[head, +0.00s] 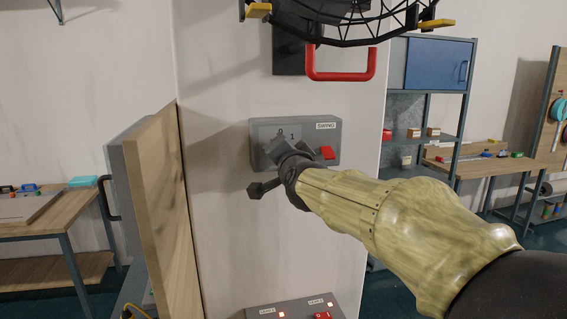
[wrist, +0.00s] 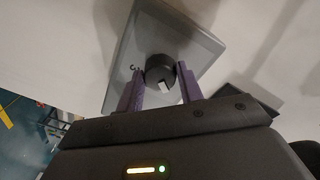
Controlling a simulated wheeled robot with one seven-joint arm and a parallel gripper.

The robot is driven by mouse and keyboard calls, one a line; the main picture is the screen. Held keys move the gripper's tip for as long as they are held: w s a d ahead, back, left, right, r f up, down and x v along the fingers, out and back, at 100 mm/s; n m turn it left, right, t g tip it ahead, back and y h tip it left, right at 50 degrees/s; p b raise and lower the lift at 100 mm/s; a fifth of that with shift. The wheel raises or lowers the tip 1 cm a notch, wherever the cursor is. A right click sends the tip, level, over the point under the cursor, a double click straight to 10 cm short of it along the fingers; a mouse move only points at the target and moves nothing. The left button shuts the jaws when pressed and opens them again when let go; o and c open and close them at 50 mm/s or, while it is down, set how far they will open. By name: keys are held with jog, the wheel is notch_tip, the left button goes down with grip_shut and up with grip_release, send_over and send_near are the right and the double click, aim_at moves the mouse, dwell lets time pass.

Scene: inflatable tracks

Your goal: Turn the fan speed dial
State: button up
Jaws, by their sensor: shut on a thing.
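The fan control box (head: 262,130) is a grey panel on the white wall, marked "SWING" at its upper right. Its dial is hidden behind my gripper in the head view, where the numbers 0 and 1 show above. In the wrist view the dial (wrist: 160,68) is a round black knob with a white mark, on the grey plate (wrist: 205,38). My gripper (wrist: 160,80) has one purple finger on each side of the knob and is shut on it. In the head view my gripper (head: 283,160) is at the box front. A red switch (head: 327,153) sits right of it.
A fan cage (head: 350,35) and a red handle (head: 342,76) are above the box. A wooden board (head: 158,205) stands to the left. A lower panel (head: 292,308) with lit red switches is below. Workbenches and a blue cabinet (head: 437,64) stand farther back.

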jog(key=shift+m+b, duration=0.45)
jog(key=shift+m, duration=0.65)
jog(key=o, duration=1)
